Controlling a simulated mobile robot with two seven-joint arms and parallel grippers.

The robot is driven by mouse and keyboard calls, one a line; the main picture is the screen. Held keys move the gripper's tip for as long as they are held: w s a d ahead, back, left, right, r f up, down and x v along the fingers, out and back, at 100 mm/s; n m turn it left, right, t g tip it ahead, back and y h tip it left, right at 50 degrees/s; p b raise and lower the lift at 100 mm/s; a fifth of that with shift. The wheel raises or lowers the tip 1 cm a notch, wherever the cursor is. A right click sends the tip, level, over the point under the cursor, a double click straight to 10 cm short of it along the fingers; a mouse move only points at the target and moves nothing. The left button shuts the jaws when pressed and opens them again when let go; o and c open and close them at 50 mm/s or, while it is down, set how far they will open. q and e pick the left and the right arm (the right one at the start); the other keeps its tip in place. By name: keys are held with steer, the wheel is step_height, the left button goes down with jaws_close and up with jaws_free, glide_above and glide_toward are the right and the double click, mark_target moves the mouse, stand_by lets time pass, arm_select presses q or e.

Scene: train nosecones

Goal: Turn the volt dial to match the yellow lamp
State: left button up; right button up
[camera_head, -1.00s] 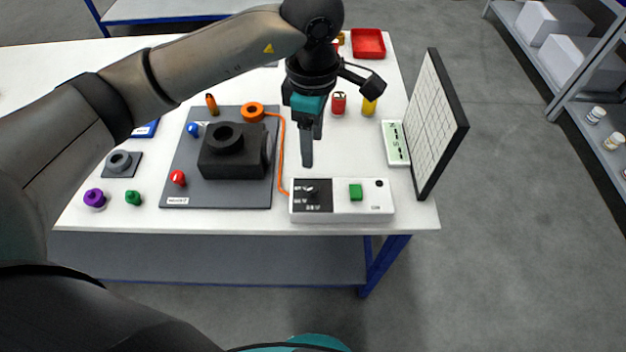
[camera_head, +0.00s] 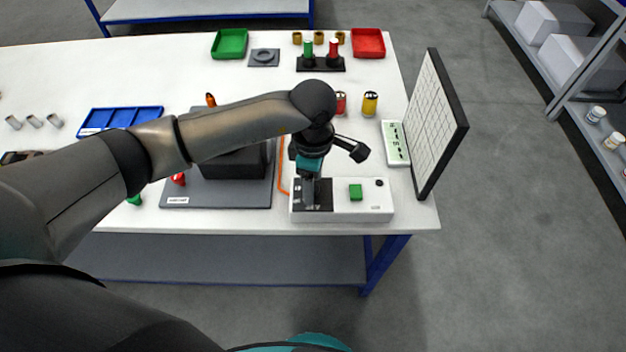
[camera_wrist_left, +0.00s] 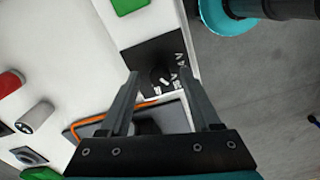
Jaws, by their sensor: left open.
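The volt dial is a dark knob on the black panel of a white control box (camera_head: 340,213). In the left wrist view the dial (camera_wrist_left: 159,77) shows a pale pointer mark, with white volt markings printed beside it. My left gripper (camera_head: 309,205) is over the black panel and hides the dial in the head view. In the left wrist view, its open fingers (camera_wrist_left: 160,82) appear on either side of the dial. I cannot tell whether they touch it. I cannot make out a lit yellow lamp. My right gripper is not in view.
A green button (camera_head: 355,192) and a small dark round spot (camera_head: 379,183) are on the box's right part. An orange cable (camera_head: 282,172) runs beside the box. A grey board with a black block (camera_head: 235,163) lies left. A white gridded panel (camera_head: 432,125) stands right.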

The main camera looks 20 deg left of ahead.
arm_select(q)
steer(key=shift+c, duration=0.3)
jaws_close()
steer(key=shift+n, duration=0.4)
steer(key=n, duration=0.2)
steer(key=shift+n, duration=0.4)
steer(key=n, duration=0.2)
steer(key=shift+n, duration=0.4)
steer(key=n, duration=0.5)
steer(key=shift+n, duration=0.4)
